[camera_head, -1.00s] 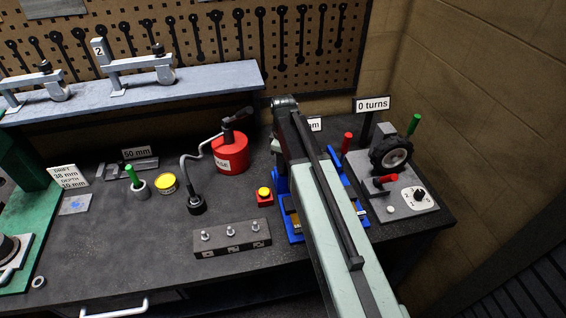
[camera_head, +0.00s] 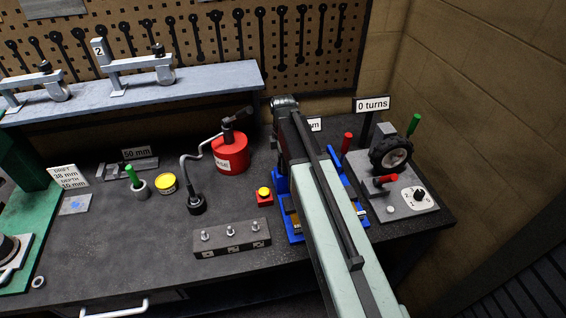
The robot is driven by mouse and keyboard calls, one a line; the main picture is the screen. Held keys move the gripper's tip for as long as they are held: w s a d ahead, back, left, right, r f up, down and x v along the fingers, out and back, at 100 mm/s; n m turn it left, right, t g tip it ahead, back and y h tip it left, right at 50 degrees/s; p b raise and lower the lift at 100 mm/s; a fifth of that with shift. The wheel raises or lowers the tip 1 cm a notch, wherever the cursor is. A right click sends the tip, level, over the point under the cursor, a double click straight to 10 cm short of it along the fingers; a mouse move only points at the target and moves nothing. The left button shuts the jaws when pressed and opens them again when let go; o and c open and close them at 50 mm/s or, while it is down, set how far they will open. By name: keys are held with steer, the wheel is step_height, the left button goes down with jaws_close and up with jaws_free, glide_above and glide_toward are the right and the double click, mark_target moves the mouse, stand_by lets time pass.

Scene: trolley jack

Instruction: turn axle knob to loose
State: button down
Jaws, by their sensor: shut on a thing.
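My arm crosses the middle of the view from the bottom edge to a bend above the blue trolley jack (camera_head: 296,228). My gripper is hidden behind the arm, so its jaws and what they touch do not show. The jack is mostly covered by the arm; only parts of its blue frame show on both sides. I cannot pick out the axle knob for certain. A black pointer knob on a white dial (camera_head: 427,201) is on the grey stand (camera_head: 405,211) at the right. The stand also carries a black wheel (camera_head: 391,153) and a red handle (camera_head: 386,180).
A sign (camera_head: 374,104) reads "0 turns". A red can (camera_head: 231,155) with a bent spout, a red and yellow button (camera_head: 264,195) and a grey block with several bolts (camera_head: 232,239) stand left of the arm.

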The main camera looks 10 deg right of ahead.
steer(key=shift+a, duration=0.15)
steer(key=c, duration=0.9)
jaws_free()
steer(key=shift+r, duration=0.1)
step_height(320, 180, up, 8)
steer(key=p, duration=0.8)
steer(key=shift+f, duration=0.2)
